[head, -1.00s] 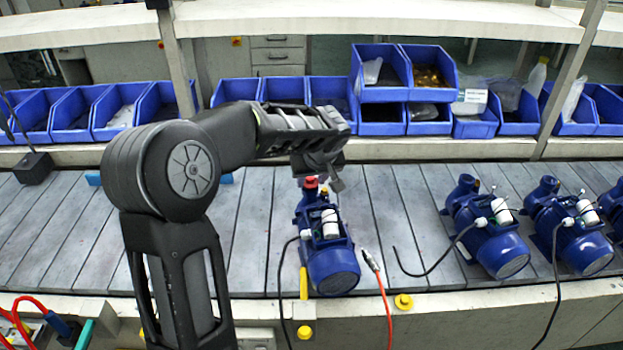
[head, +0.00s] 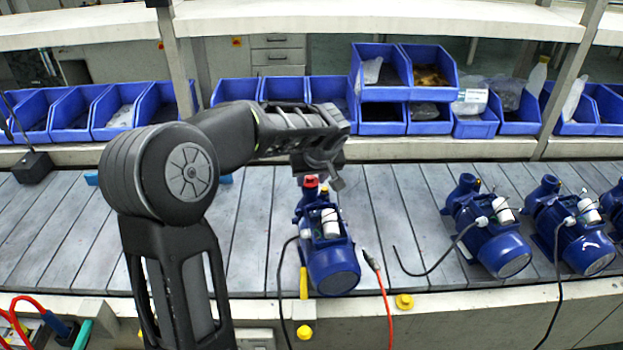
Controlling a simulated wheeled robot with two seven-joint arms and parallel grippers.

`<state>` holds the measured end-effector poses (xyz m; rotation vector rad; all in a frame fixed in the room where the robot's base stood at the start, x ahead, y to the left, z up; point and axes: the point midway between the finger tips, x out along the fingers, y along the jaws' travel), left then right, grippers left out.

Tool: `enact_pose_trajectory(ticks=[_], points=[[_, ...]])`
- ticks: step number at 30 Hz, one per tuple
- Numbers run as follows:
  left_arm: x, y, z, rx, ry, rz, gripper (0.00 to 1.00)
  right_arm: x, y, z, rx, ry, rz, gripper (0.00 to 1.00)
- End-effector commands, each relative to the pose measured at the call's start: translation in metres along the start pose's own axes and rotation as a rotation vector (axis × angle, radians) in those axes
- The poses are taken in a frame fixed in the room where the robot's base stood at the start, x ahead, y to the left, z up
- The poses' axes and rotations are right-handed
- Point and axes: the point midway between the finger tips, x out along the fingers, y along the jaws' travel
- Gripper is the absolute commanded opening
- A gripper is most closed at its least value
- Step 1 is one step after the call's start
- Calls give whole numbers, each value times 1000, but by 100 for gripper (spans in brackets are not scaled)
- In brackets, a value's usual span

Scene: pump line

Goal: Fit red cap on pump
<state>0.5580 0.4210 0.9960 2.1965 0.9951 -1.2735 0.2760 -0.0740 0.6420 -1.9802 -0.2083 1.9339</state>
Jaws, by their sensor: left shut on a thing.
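A blue pump (head: 331,262) with a white cylinder on its side stands on the grey slatted conveyor, in front of my left arm. The red cap (head: 311,182) is at the top of this pump's upright port, directly under my left gripper (head: 322,172). My left gripper points down and is shut on the red cap; its fingertips are small and partly hidden by the gripper body. I cannot tell whether the cap is fully seated on the port. My right gripper is not in view.
Several more blue pumps (head: 489,232) stand on the conveyor (head: 400,200) at the right. Blue bins (head: 235,92) line the shelf behind. A red-cabled tool (head: 372,262) and a black cable lie beside the near pump. The conveyor's left part is mostly clear.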

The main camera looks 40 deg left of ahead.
Motion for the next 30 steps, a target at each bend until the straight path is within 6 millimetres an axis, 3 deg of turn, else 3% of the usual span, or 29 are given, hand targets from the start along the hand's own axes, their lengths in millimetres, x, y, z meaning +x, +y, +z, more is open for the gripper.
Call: enact_pose_trajectory(ticks=[30], points=[[4, 0, 2, 0, 0, 0, 2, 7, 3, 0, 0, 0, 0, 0]])
